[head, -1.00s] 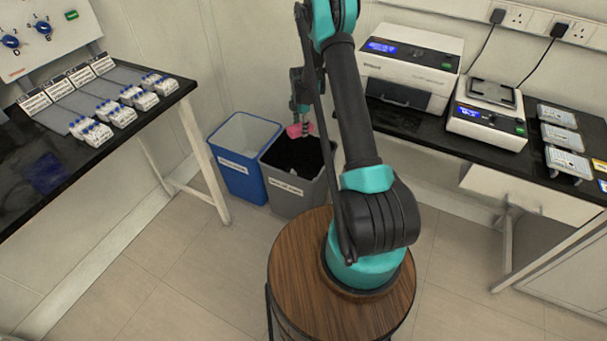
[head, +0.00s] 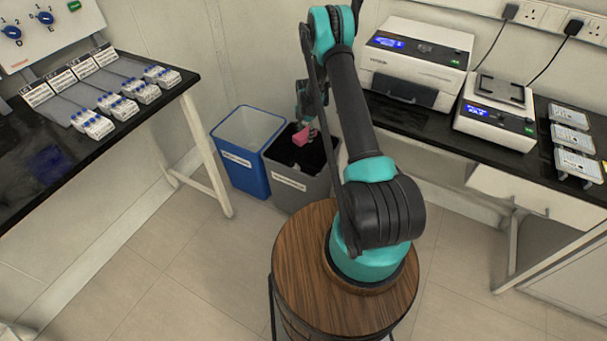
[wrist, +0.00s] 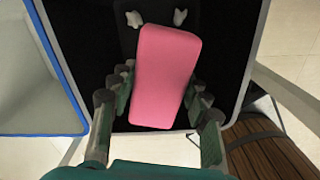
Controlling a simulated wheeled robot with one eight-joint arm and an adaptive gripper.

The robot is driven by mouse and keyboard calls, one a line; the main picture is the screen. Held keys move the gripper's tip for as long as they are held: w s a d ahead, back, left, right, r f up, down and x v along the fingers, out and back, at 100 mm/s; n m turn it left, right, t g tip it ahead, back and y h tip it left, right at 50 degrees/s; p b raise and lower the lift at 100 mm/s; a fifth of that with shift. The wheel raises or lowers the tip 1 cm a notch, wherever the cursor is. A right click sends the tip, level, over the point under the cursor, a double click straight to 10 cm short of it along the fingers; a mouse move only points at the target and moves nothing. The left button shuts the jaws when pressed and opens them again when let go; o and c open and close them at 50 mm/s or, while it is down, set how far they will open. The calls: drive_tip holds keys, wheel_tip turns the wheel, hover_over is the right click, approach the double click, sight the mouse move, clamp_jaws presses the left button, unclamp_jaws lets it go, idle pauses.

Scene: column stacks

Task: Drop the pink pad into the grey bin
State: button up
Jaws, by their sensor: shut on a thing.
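The pink pad (head: 301,136) is held in my gripper (head: 310,128) over the grey bin (head: 292,195). In the wrist view the pad (wrist: 165,76) is a pink block, slightly tilted, between the fingers of my gripper (wrist: 158,98). The fingers are shut on its sides. The bin's dark inside lies beneath the pad, and its pale rim (wrist: 246,75) shows at the right. Two small whitish bits (wrist: 180,17) show beyond the pad's far end, inside the bin.
A blue bin (head: 240,168) stands directly left of the grey bin. A black bench (head: 150,105) with several white clip parts is at the left. A bench with a white machine (head: 415,65) and a scale (head: 497,115) is at the right.

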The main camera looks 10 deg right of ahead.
drive_tip(key=shift+f, duration=0.1)
drive_tip(key=o, duration=1.3)
drive_tip(key=shift+c, duration=0.2)
wheel_tip(320, 180, up, 12)
